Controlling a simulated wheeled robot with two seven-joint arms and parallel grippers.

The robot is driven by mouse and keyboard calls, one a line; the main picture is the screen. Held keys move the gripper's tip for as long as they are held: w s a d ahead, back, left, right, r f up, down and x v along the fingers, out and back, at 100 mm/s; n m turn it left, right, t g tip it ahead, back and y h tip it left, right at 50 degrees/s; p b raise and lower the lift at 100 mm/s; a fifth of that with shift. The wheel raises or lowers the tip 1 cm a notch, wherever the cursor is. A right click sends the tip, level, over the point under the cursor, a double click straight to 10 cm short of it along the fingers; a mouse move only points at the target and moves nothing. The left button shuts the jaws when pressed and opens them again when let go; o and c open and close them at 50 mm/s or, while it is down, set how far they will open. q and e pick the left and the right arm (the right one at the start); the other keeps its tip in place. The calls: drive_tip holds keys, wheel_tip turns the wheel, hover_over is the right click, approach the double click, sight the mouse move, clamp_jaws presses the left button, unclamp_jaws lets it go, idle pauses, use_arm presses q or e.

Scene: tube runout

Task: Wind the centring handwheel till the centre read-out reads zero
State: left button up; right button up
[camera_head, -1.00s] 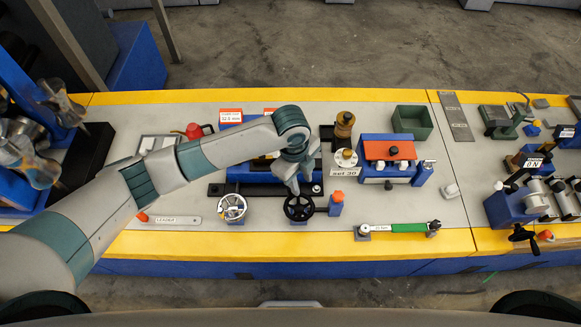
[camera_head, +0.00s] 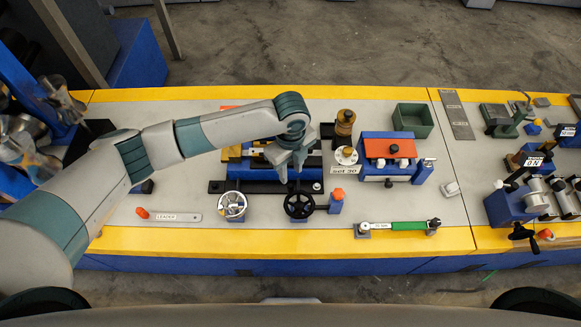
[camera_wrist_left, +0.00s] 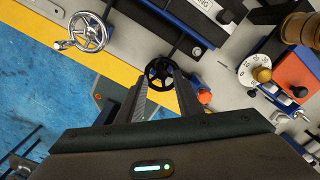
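A black handwheel (camera_head: 300,206) stands at the front of the blue fixture, and a chrome handwheel (camera_head: 232,206) stands to its left. I cannot read which of them is the centring one. My left gripper (camera_head: 297,177) is above and just behind the black handwheel, pointing down. In the left wrist view its fingers (camera_wrist_left: 155,98) are apart, with the black handwheel (camera_wrist_left: 158,70) showing between and beyond their tips. No contact is clear. The chrome handwheel (camera_wrist_left: 88,32) shows at upper left there. My forearm hides the read-outs; only a red edge (camera_head: 228,107) shows. My right gripper is out of view.
An orange-capped blue post (camera_head: 336,202) stands close right of the black handwheel. A brass knob (camera_head: 344,123), a white dial (camera_head: 346,156) and an orange-topped blue unit (camera_head: 390,150) stand further right.

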sight(290, 186)
use_arm(q)
drive_tip(key=shift+f, duration=0.85)
wheel_tip(290, 186, down, 7)
drive_tip(key=b, duration=0.7)
drive_tip(key=shift+s, duration=0.1)
drive_tip(key=shift+f, duration=0.1)
clamp_jaws()
drive_tip(key=shift+p, duration=0.3)
